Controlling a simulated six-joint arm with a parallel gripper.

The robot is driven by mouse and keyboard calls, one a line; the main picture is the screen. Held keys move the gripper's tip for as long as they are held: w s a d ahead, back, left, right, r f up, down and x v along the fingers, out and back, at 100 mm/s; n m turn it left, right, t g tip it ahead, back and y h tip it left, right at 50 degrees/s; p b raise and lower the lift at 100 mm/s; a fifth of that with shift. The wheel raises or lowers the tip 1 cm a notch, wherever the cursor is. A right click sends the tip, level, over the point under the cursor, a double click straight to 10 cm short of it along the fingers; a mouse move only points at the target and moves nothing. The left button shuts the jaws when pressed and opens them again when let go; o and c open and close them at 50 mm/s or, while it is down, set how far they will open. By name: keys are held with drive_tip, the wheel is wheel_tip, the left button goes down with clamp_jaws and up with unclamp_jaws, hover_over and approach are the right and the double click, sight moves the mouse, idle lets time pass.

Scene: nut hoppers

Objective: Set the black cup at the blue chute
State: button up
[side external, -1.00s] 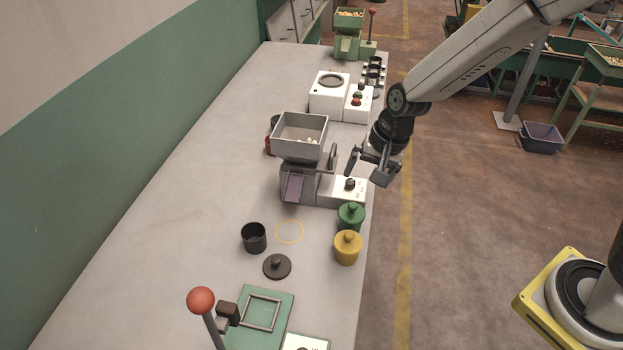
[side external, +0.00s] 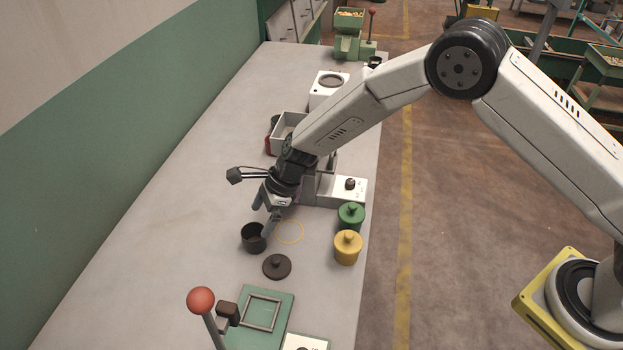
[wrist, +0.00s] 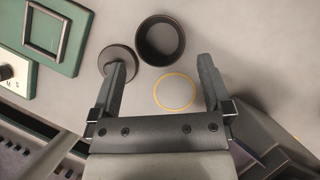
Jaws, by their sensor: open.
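The black cup (side external: 254,238) stands upright and open-topped on the bench, left of a thin yellow ring (side external: 290,232) marked on the surface. The cup also shows in the wrist view (wrist: 160,58), above the ring (wrist: 191,92). My gripper (side external: 263,214) is open and empty, pointing down just above the cup's far right side.
A dark round lid (side external: 277,266) with a knob lies near the cup. A green plate with a frame (side external: 278,296) and a red-balled lever (side external: 200,300) are in front. Bench left of the cup is clear.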

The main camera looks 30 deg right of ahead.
sight(250, 238)
drive_tip(key=shift+f, duration=0.1)
drive_tip(key=shift+x, duration=1.2)
drive_tip(key=shift+x, duration=2.6)
drive_tip(key=c, duration=1.3)
drive_tip(key=shift+r, duration=0.2)
